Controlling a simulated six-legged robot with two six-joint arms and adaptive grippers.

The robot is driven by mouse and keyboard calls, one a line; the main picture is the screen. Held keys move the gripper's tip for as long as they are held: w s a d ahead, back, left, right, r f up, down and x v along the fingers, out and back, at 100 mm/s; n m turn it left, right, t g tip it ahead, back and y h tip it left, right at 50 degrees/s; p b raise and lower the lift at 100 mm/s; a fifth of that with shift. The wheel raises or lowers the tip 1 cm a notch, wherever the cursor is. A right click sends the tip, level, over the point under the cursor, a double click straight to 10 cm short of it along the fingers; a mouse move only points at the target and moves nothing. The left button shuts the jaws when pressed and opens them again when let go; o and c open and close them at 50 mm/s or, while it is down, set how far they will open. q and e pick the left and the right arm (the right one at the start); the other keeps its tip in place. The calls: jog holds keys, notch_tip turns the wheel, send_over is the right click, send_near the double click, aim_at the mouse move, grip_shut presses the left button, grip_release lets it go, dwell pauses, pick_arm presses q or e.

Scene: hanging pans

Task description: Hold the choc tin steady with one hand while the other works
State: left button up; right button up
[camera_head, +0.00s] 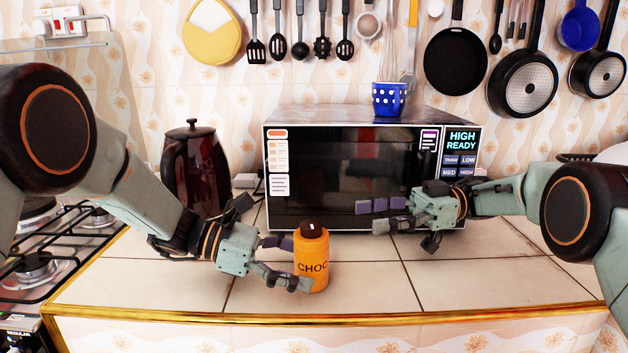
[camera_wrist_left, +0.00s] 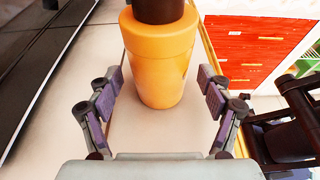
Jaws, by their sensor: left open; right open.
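The choc tin (camera_head: 312,266) is an orange cylinder with dark "CHOC" lettering and a dark brown lid. It stands upright on the tiled counter in front of the microwave. My left gripper (camera_head: 290,262) is open at the tin's left side, with its fingers reaching toward it. In the left wrist view the tin (camera_wrist_left: 160,60) stands just ahead of the open fingers (camera_wrist_left: 160,108), roughly centred, with the near part of its base between the fingertip ends. I cannot tell whether a finger touches it. My right gripper (camera_head: 375,215) is open and empty in front of the microwave, right of the tin.
A microwave (camera_head: 350,170) stands behind, with a blue dotted cup (camera_head: 389,99) on top. A dark kettle (camera_head: 196,170) is at the back left, a gas hob (camera_head: 60,250) further left. Pans (camera_head: 523,85) and utensils hang on the wall. The counter right of the tin is clear.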

aim_at(311, 229)
pick_arm(q)
jog(key=v, duration=1.1)
jog(key=shift+a, duration=0.15)
jog(key=x, duration=1.1)
jog(key=shift+d+f, duration=0.1)
jog(key=shift+d, duration=0.5)
pick_arm(e)
jog(key=x, duration=0.6)
jog(key=shift+a, duration=0.15)
